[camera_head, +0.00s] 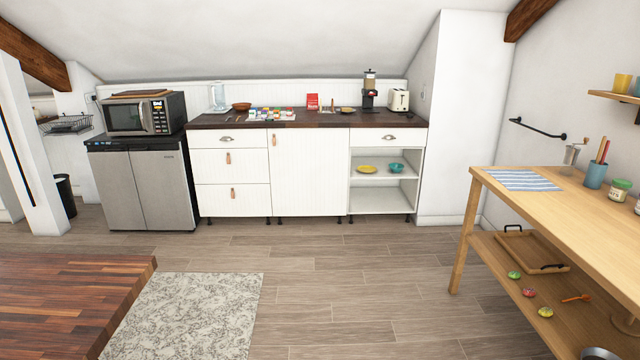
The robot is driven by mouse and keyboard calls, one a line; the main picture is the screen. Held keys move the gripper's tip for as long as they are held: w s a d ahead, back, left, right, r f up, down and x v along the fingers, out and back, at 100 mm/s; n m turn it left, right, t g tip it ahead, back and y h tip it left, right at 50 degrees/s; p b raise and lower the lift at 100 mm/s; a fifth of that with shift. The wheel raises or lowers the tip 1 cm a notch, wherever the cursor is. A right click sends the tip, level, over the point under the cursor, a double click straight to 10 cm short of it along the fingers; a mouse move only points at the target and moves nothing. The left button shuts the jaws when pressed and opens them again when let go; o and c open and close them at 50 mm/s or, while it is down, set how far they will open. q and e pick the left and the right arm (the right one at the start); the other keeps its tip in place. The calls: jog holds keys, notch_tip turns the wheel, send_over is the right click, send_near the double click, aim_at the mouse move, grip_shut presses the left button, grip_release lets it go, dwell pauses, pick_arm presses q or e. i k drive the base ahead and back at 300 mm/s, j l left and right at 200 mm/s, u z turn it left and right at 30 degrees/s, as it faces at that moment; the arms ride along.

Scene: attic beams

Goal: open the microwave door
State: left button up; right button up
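The microwave (126,118) stands at the far left on top of a low grey two-door fridge (146,184). Its door faces me and looks shut, with a dark window and a light vertical handle at the window's right. A dark control panel with a small display is at the right of its front. A brown wooden board (140,94) lies on top of the microwave. Neither of my grippers shows in the head view.
A white counter with a dark top (330,120) runs right of the fridge. A wooden table (560,205) stands at the right, and a dark wooden surface (60,300) fills the lower left. Wood floor (350,275) and a patterned rug (190,315) lie clear between.

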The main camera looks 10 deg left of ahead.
aim_at(143, 106)
jog(key=i+u, duration=0.25)
jog(key=i, duration=1.45)
jog(key=i+u, duration=0.25)
jog(key=i, duration=0.35)
jog(key=i+u, duration=0.25)
jog(key=i, duration=0.35)
jog(key=i+l+u, duration=0.2)
jog(key=i, duration=0.35)
jog(key=i+j, duration=0.15)
jog(key=i, duration=0.3)
jog(key=i+j+z, duration=0.15)
jog(key=i, duration=0.25)
jog(key=i+j, duration=0.15)
jog(key=i, duration=0.3)
jog(key=l+z, duration=0.05)
